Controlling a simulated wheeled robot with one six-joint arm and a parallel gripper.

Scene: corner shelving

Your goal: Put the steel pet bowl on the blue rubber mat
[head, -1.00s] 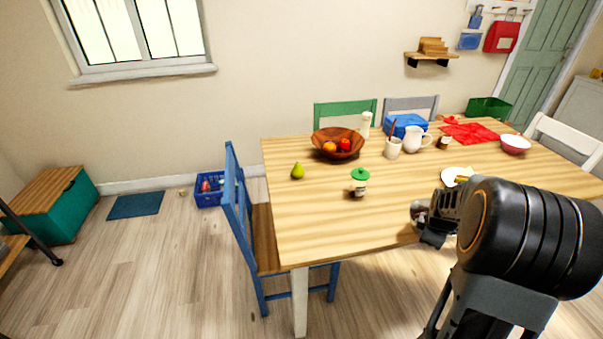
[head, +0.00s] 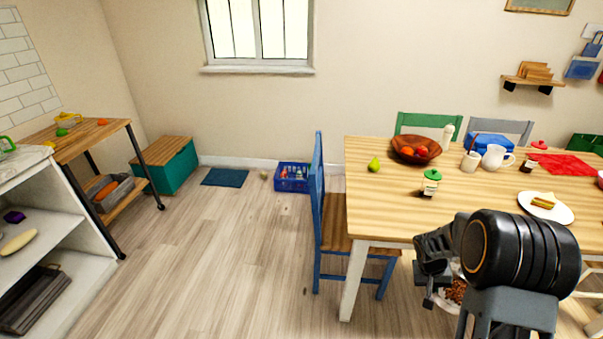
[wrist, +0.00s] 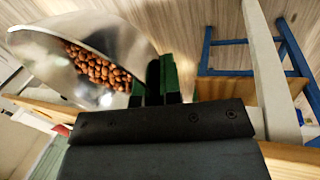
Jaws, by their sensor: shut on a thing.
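The steel pet bowl (wrist: 125,42) holds brown kibble and fills the upper left of the wrist view. My gripper (wrist: 162,82) is shut on its rim. In the head view my gripper (head: 432,290) is beside the table's near edge, and part of the bowl (head: 441,301) with its kibble shows below the arm; the rest is hidden. The blue rubber mat (head: 225,177) lies flat on the floor by the back wall, far to the left of my gripper. Its top is bare.
A blue chair (head: 318,210) stands at the left end of the wooden table (head: 400,205). A blue crate (head: 292,178) is right of the mat, a teal chest (head: 172,172) left of it. A small round thing (head: 264,175) lies between mat and crate. The floor before the mat is clear.

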